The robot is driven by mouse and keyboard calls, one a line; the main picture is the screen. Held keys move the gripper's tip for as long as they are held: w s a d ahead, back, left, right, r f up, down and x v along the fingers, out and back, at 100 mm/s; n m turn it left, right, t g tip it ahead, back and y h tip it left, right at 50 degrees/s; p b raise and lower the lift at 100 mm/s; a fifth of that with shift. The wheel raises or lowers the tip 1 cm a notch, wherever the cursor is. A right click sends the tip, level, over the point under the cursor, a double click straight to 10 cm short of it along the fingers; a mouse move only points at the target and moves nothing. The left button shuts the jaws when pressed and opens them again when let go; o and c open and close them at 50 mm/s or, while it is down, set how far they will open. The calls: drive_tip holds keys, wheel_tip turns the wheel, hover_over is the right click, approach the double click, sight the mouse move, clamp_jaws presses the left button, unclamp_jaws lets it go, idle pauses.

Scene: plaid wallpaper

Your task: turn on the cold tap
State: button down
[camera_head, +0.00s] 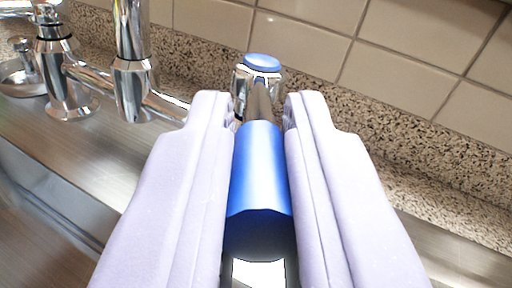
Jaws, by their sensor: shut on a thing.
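The cold tap (260,72) is a chrome valve with a blue cap, at the top middle of the camera_head view. Its chrome lever comes toward me and carries a blue cylindrical handle (258,170). My gripper (259,108) has two pale lavender fingers, one on each side of the lever, and is shut on the blue handle. The fingertips reach close to the valve and hide parts of its sides. The chrome spout (131,50) stands to the left, cut off by the top edge. No water shows in this view.
Another chrome valve (65,80) stands left of the spout, joined by a chrome pipe. A round metal piece (22,75) is at the far left. A speckled stone ledge (400,150) and tiled wall (420,40) close off the back. A steel sink basin lies at lower left.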

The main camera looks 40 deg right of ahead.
drive_tip(key=shift+d+y, duration=0.2)
drive_tip(key=shift+y, duration=0.1)
drive_tip(key=c, duration=1.1)
unclamp_jaws()
drive_tip(key=p+v, duration=0.2)
drive_tip(key=v, duration=0.6)
drive_tip(key=shift+f, duration=0.1)
